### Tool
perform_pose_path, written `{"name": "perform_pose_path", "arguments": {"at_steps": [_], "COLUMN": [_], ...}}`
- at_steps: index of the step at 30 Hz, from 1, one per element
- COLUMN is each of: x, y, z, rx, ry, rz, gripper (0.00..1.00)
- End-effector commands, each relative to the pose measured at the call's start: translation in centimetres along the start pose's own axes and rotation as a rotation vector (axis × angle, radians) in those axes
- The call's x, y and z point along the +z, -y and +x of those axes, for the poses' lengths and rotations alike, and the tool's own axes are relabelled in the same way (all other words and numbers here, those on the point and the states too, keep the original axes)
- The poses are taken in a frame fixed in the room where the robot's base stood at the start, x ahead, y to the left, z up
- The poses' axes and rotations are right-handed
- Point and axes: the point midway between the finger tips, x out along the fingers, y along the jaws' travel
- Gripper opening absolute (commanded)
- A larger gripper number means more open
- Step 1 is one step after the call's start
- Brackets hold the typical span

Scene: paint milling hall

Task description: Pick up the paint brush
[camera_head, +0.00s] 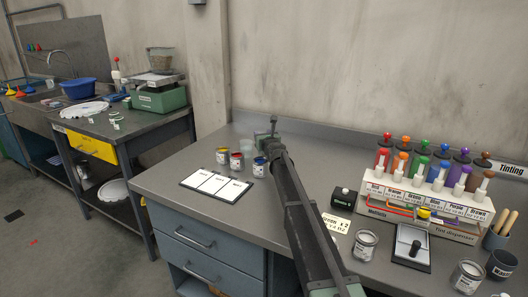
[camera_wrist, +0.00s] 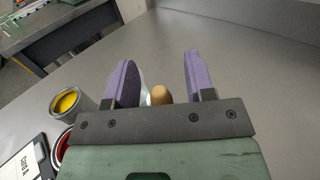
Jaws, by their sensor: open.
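A tan rounded end (camera_wrist: 161,95), which looks like the wooden handle end of the paint brush, shows between my fingers in the wrist view. The rest of it is hidden behind my gripper's dark crossbar. Its pale, clear-looking neighbour, partly behind the left finger, seems to be the clear cup (camera_head: 246,146) on the bench in the head view. My gripper (camera_wrist: 160,60) is open, with two purple-padded fingers apart on either side of the tan end and nothing clamped. In the head view my gripper (camera_head: 271,130) is at the bench's back, just right of the cup; the brush is not distinguishable there.
Small open paint cans (camera_head: 237,161) and a white card board (camera_head: 216,185) lie left of my arm. A black box (camera_head: 343,198), a tint dispenser rack (camera_head: 430,205) and grey cans (camera_head: 365,244) stand to the right. A wall rises behind the bench.

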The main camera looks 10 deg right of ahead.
Motion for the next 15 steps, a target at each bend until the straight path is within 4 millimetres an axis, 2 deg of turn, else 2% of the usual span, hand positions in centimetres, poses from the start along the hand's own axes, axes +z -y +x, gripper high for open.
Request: {"name": "perform_pose_path", "arguments": {"at_steps": [6, 15], "x": [0.0, 0.0], "y": [0.0, 0.02], "z": [0.24, 0.21], "rx": [0.0, 0.0], "ry": [0.0, 0.0], "rz": [0.0, 0.0], "gripper": [0.49, 0.03]}}
